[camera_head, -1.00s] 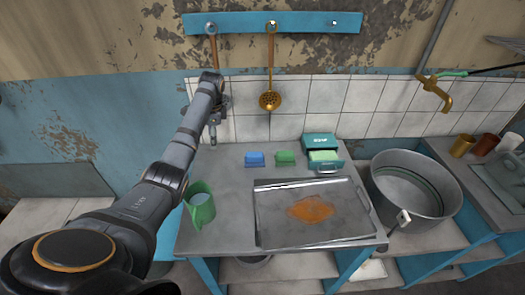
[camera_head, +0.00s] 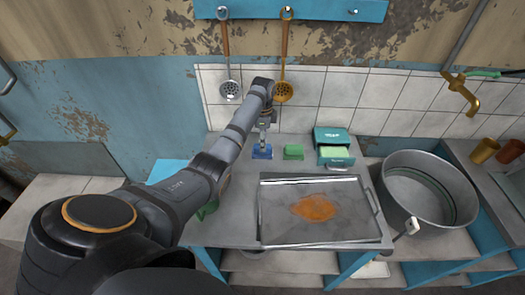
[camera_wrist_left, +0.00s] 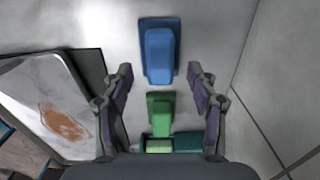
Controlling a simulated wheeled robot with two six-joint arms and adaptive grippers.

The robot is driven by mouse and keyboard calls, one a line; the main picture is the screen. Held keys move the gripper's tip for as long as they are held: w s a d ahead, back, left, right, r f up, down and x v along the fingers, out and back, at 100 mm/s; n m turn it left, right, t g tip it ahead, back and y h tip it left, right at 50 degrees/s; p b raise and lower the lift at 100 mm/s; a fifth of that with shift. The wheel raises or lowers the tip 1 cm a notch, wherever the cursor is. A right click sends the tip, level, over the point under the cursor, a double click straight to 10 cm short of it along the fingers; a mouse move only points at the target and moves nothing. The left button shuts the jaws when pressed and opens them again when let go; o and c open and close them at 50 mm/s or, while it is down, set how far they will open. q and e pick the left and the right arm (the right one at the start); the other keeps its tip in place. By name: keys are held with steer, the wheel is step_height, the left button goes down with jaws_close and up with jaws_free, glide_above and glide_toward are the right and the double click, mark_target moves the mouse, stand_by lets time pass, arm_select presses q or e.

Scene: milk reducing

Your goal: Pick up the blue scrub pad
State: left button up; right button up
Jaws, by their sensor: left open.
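The blue scrub pad (camera_head: 262,152) lies on the grey table near the tiled wall. My left gripper (camera_head: 264,128) points down just above it in the head view. In the left wrist view the blue scrub pad (camera_wrist_left: 160,52) lies ahead of the open, empty left fingers (camera_wrist_left: 160,75), roughly centred between them and apart from them. A green scrub pad (camera_head: 293,152) lies just right of the blue one. It also shows in the left wrist view (camera_wrist_left: 160,112) between the fingers. My right gripper is not in view.
A teal soap box (camera_head: 333,147) stands right of the pads. A metal tray (camera_head: 285,230) with an orange stain lies in front. A large metal pot (camera_head: 428,187) stands at right. My arm mostly hides the green pitcher (camera_head: 207,212).

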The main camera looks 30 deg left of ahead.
mark_target(268, 155)
arm_select(q)
step_height(268, 155, down, 4)
steer(key=shift+a+f, duration=0.1)
steer(key=shift+a, duration=0.05)
steer(key=shift+s, duration=0.1)
jaws_close()
